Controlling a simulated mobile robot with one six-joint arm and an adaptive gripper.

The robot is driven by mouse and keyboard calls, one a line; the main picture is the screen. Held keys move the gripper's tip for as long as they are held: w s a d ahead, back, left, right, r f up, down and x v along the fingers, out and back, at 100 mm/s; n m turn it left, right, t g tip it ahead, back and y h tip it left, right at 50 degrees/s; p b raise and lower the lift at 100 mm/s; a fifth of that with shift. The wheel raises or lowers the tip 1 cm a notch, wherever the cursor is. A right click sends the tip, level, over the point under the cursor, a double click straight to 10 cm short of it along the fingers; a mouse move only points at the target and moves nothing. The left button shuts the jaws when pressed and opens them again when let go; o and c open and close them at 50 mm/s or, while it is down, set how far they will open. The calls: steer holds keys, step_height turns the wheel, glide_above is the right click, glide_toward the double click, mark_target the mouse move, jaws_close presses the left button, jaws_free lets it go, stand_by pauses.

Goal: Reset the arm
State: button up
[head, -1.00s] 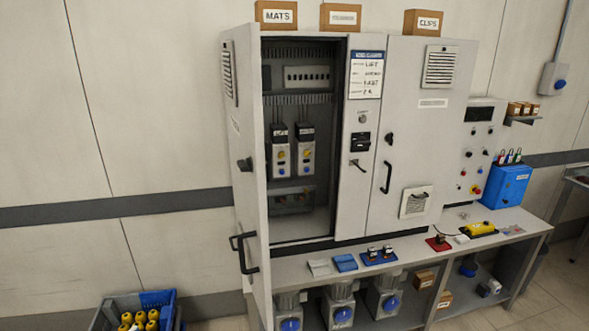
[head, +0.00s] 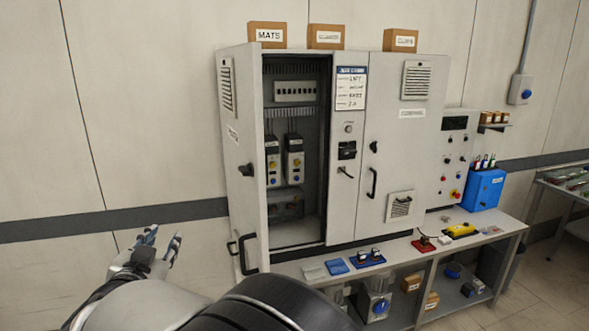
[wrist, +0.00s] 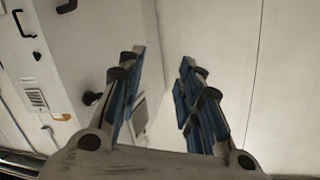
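My gripper (head: 160,247) shows at the lower left in the head view, in front of the bare wall and left of the cabinet's open door. In the wrist view my gripper (wrist: 160,95) has its blue-padded fingers spread apart with nothing between them. My arm fills the bottom of the head view and hides part of the floor and the lower shelf.
The grey cabinet (head: 411,170) stands with its left door (head: 243,205) swung open toward me. A bench (head: 480,228) below it carries a blue mat, a red mat, a yellow device and a blue box (head: 485,189). The wall area on the left is clear.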

steer(key=s+d+r+n+g+y, duration=0.2)
steer(key=d+r, duration=0.1)
steer(key=d, duration=0.5)
steer(key=s+d+r+n+g+y, duration=0.1)
steer(key=d+r+n+g+y, duration=0.15)
steer(key=d, duration=0.55)
steer(key=s+d+f+m+g+h, duration=0.1)
steer(key=s+d+f+g+h, duration=0.2)
steer(key=s+d, duration=1)
steer(key=s+d+f+m+g+h, duration=0.1)
steer(key=s+d+f+g+h, duration=0.2)
steer(key=s+d+f, duration=0.7)
steer(key=s+d+g+b, duration=0.1)
steer(key=s+d, duration=0.3)
steer(key=s, duration=0.1)
steer(key=shift+f, duration=0.15)
steer(key=shift+a+h, duration=0.1)
steer(key=shift+h, duration=0.15)
